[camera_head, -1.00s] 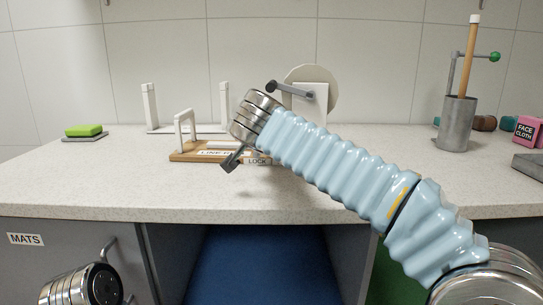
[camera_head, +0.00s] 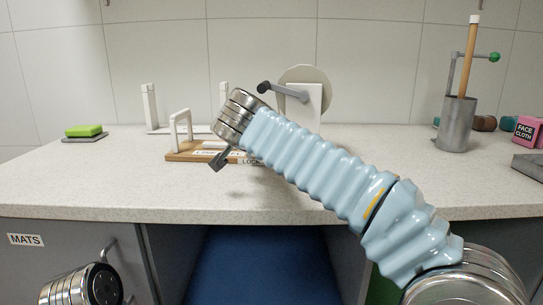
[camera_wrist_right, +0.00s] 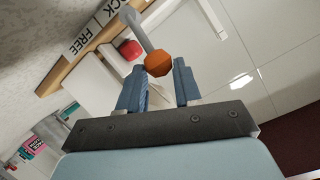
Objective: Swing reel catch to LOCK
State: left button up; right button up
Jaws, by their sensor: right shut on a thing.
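In the right wrist view, the catch is a grey lever (camera_wrist_right: 142,32) with an orange knob (camera_wrist_right: 158,63). My right gripper (camera_wrist_right: 159,76) has its blue fingertips on either side of the knob, shut on it. The lever's far end shows nearer the word LOCK (camera_wrist_right: 103,14) than the word FREE (camera_wrist_right: 78,44). In the head view, the reel has a white disc (camera_head: 309,74) and a dark-knobbed crank (camera_head: 288,92). Its wooden base (camera_head: 184,157) carries a partly hidden label. My right wrist covers the catch there. My left gripper is not in view.
A green sponge (camera_head: 83,131) lies at the left. A white stand (camera_head: 150,108) is behind the base. A grey cup (camera_head: 456,125) holding a wooden stick and a face cloth box (camera_head: 527,130) are at the right. The front counter is clear.

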jog(key=shift+a+r, duration=0.1)
jog(key=shift+a, duration=0.55)
jog(key=shift+a+b, duration=0.1)
jog(key=shift+b, duration=0.25)
jog(key=o, duration=0.6)
jog(key=shift+w, duration=0.1)
jog(key=shift+c, duration=0.2)
jog(key=b+v, duration=0.2)
jog(key=v, duration=0.5)
jog(key=shift+s+b, duration=0.25)
jog(key=shift+b, duration=0.15)
